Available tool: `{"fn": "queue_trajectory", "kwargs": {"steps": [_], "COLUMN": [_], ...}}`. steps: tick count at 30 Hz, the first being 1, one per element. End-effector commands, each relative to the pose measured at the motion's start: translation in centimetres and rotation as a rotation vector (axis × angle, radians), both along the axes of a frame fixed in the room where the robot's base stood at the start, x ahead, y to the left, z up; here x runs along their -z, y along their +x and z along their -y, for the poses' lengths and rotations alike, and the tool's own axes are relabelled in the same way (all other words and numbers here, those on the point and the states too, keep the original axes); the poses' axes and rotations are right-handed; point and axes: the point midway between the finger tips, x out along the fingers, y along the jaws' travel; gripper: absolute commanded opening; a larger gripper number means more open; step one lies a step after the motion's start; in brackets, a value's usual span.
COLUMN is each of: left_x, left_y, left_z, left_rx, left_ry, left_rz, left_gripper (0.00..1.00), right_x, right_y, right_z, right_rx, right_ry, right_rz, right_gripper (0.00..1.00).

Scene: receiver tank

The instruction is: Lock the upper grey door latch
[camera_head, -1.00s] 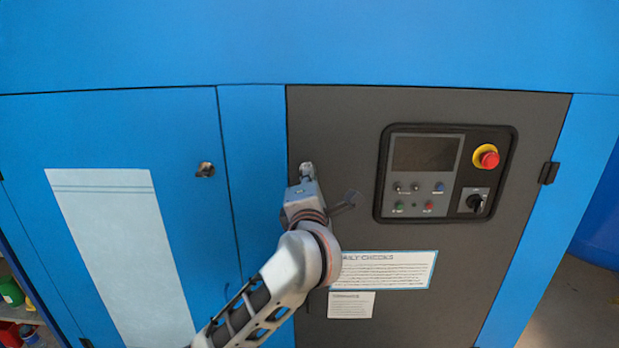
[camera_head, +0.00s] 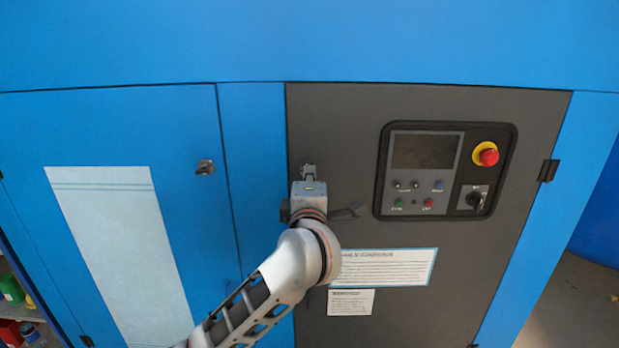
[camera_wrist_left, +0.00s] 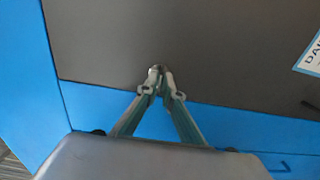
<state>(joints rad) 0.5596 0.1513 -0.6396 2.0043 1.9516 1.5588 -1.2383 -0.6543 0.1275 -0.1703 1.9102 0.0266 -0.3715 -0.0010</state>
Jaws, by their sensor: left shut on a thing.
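The grey door (camera_head: 340,130) is closed in the blue cabinet front. Its upper latch (camera_head: 307,170) is a small metal piece near the door's upper left edge, mostly hidden by my left gripper in the head view. My left gripper (camera_head: 308,181) reaches it from below. In the left wrist view the two fingers of the gripper (camera_wrist_left: 160,84) come together on the small metal latch (camera_wrist_left: 155,71) against the dark door. The fingertips cover much of the latch, so its exact angle is hard to tell. My right gripper is not in view.
A control panel (camera_head: 446,172) with a red emergency button (camera_head: 488,154) stands out to the right. A blue door (camera_head: 110,130) with its own latch (camera_head: 205,167) is at the left. Paper labels (camera_head: 385,268) are on the grey door below the gripper.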

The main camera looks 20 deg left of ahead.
Motion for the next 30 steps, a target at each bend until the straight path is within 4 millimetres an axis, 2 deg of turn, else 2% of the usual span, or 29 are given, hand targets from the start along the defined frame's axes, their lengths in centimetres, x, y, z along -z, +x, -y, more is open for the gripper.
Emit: {"fn": "queue_trajectory", "kwargs": {"steps": [3,5,6,18,23,30], "left_x": [0.1,0.1,0.1,0.1,0.1,0.1], "left_y": [0.0,0.0,0.0,-0.4,-2.5,-7.2], "left_z": [0.0,0.0,0.0,0.2,0.8,2.1], "left_rx": [0.0,0.0,0.0,0.001,0.003,0.002], "left_ry": [0.002,0.002,0.002,-0.001,-0.003,-0.004], "left_rz": [-0.002,-0.002,-0.002,0.0,-0.001,-0.001], "left_gripper": [0.0,0.19,0.23,0.23,0.23,0.23], "right_x": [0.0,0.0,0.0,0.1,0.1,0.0], "right_y": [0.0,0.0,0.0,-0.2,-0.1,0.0], "right_z": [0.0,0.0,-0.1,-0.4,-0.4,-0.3], "right_rx": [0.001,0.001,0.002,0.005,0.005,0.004], "right_ry": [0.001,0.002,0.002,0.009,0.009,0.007], "right_rz": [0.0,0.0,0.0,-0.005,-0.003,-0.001], "right_gripper": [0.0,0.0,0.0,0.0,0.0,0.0]}}
